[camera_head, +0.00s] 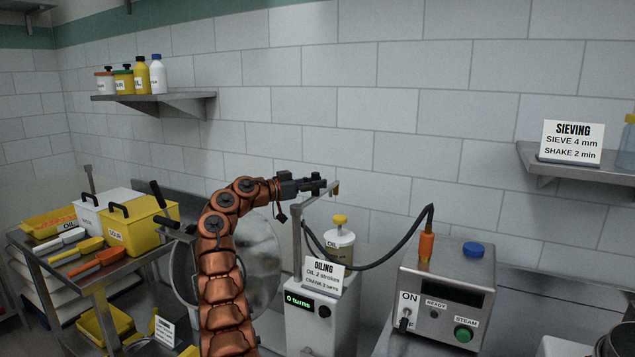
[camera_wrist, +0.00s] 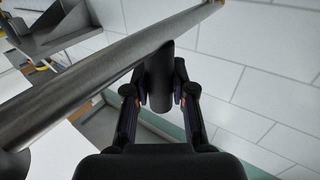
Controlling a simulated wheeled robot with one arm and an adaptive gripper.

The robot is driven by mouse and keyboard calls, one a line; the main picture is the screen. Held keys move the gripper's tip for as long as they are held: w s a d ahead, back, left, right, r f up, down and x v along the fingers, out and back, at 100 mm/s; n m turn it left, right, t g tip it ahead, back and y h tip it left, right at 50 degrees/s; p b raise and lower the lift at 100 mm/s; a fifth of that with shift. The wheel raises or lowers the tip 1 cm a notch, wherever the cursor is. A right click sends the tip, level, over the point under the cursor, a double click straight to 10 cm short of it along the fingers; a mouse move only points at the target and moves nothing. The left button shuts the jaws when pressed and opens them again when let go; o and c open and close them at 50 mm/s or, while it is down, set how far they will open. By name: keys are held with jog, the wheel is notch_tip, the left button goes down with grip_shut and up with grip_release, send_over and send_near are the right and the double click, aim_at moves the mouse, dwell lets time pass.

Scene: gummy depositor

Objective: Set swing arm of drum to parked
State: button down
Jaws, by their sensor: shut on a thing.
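The drum (camera_head: 266,262) is a large, rounded, shiny vessel at the centre left, partly hidden behind my arm. Its swing arm (camera_head: 297,222) is a grey post with a bar at the top, and a small brass tip (camera_head: 336,188) hangs at the bar's end. In the wrist view the bar (camera_wrist: 95,75) runs diagonally across the picture, close to the fingers. My gripper (camera_head: 318,184) is at the top of the swing arm. In the wrist view my gripper (camera_wrist: 160,95) is shut on a dark upright handle (camera_wrist: 157,72) beside the bar.
A white box (camera_head: 318,325) reading "0 turns" stands below, with an OILING card (camera_head: 323,273) and a yellow-capped oil bottle (camera_head: 341,247). A black hose runs to the steam unit (camera_head: 447,290) at right. A cart (camera_head: 75,290) with tools and bins stands left.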

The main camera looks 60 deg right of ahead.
jog(key=shift+f, duration=0.25)
jog(key=c, duration=1.4)
grip_release()
jog(key=shift+s, duration=0.1)
jog(key=o, duration=0.5)
jog(key=shift+r, duration=0.15)
jog(key=shift+c, duration=0.2)
jog(key=v, duration=1.2)
jog(key=shift+r, duration=0.1)
